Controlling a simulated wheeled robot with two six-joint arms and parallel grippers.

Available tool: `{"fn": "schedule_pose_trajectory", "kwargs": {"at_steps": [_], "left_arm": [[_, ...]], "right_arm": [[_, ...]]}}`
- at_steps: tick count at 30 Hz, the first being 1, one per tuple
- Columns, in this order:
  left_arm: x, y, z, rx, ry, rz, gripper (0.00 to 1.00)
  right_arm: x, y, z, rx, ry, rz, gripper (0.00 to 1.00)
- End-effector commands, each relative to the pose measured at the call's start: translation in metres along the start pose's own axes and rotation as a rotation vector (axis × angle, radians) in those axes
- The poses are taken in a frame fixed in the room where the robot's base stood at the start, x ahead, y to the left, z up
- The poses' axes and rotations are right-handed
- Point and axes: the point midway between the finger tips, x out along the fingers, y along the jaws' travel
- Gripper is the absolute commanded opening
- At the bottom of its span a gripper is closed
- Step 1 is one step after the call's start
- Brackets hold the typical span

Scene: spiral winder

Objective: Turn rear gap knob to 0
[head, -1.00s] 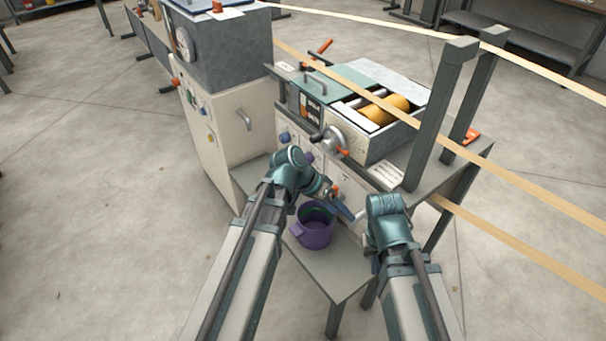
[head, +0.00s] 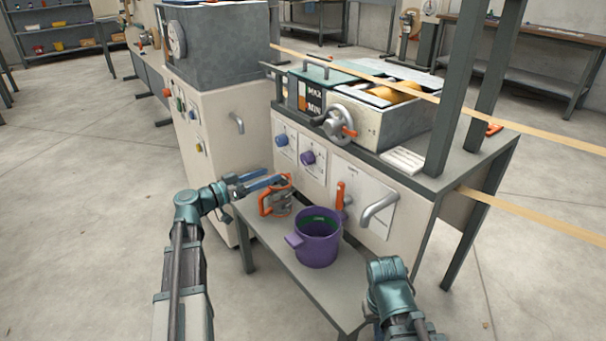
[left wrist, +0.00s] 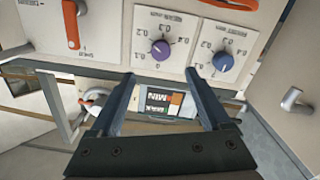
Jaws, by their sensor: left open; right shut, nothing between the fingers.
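Two round dial knobs sit on white scale plates on the machine's front panel: a blue knob (head: 281,140) at left and a purple knob (head: 308,157) to its right. I cannot read which is the rear gap knob. In the left wrist view, upside down, the purple knob (left wrist: 160,49) and the blue knob (left wrist: 223,62) show with numbers around them. My left gripper (head: 285,181) is open and empty, below and in front of the knobs. Its fingertips (left wrist: 161,76) stand apart from both knobs. My right arm shows at lower right, its fingers hidden.
A purple bucket (head: 318,243) stands on the grey shelf (head: 335,288) below the panel. An orange-and-grey item (head: 275,200) is beside it. An orange lever (head: 340,194), a grey bar handle (head: 379,210) and a handwheel (head: 341,124) stick out from the machine.

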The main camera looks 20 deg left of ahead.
Motion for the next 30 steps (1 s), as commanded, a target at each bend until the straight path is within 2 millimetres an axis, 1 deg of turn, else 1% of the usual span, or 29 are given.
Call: {"fn": "schedule_pose_trajectory", "kwargs": {"at_steps": [4,8,11,21,25,30], "left_arm": [[-0.002,-0.002,-0.001,0.004,0.009,-0.004,0.81],[0.006,-0.002,-0.001,0.003,0.007,-0.001,0.81],[0.020,-0.002,-0.001,0.003,0.006,0.000,0.81],[0.090,-0.002,-0.002,0.002,0.005,0.002,0.81],[0.111,-0.002,-0.002,0.002,0.005,0.001,0.81],[0.129,-0.002,-0.002,0.002,0.005,0.000,0.81]], "right_arm": [[0.001,0.000,0.000,0.000,0.000,0.000,0.00],[0.001,0.000,0.000,0.000,0.000,0.000,0.00],[0.001,0.000,0.000,0.000,0.000,0.000,0.00],[0.001,0.000,0.000,0.000,0.000,0.000,0.00],[0.001,0.000,0.000,0.000,0.000,0.000,0.00],[0.001,0.000,0.000,0.000,0.000,0.000,0.00]]}}
